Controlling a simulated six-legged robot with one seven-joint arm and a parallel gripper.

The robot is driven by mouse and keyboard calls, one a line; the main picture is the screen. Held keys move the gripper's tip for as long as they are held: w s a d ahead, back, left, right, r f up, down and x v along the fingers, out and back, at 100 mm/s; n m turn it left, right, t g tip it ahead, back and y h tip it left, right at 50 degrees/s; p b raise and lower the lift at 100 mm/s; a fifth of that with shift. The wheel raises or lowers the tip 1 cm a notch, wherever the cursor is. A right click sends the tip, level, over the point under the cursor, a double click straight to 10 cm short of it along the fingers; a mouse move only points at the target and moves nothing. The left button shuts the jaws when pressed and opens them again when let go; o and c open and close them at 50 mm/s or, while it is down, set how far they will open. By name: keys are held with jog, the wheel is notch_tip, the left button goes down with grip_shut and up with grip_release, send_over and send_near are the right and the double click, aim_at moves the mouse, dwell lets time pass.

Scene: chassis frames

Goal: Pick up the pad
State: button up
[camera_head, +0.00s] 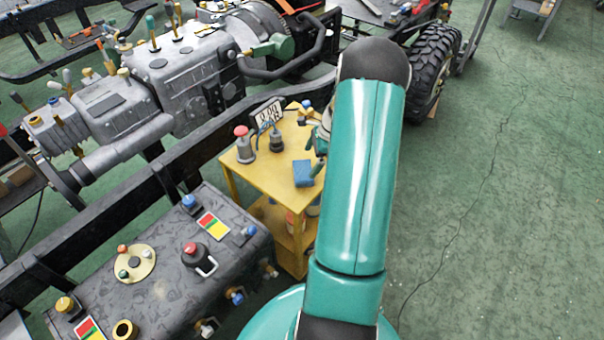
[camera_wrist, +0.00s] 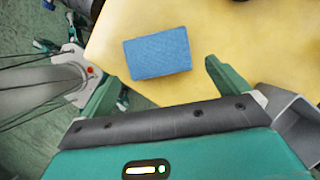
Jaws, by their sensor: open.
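The pad (camera_wrist: 157,53) is a blue rectangular block lying flat on a yellow table top. In the head view the pad (camera_head: 303,173) lies near the right edge of the small yellow table (camera_head: 262,182). My gripper (camera_wrist: 158,82) is open, with its two green fingers spread apart in the wrist view. The pad lies just beyond the fingertips, between their lines, and nothing is held. In the head view my arm hides most of the gripper; a green part of it shows beside the pad.
A red-topped grey can (camera_head: 244,146), a dark bottle-like item (camera_head: 276,139) and a number sign (camera_head: 268,114) stand on the table. A dark tank (camera_head: 160,270) and chassis rail (camera_head: 200,150) lie to the left.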

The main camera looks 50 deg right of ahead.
aim_at(302, 169)
jog(key=x, duration=0.6)
jog(key=shift+w+a+f, duration=0.1)
jog(key=shift+w+a, duration=0.05)
jog(key=shift+a, duration=0.2)
jog(key=c, duration=0.8)
jog(key=shift+r, duration=0.45)
notch_tip(302, 169, up, 3)
jog(key=shift+f, duration=0.2)
jog(key=s+r, duration=0.4)
jog(key=r, duration=0.1)
jog(key=shift+s+a+r, duration=0.2)
jog(key=shift+s+a, duration=0.15)
jog(key=s+a+r, duration=0.1)
jog(key=s+r, duration=0.3)
jog(key=s, duration=0.5)
jog(key=shift+a, duration=0.3)
jog(key=shift+s, duration=0.1)
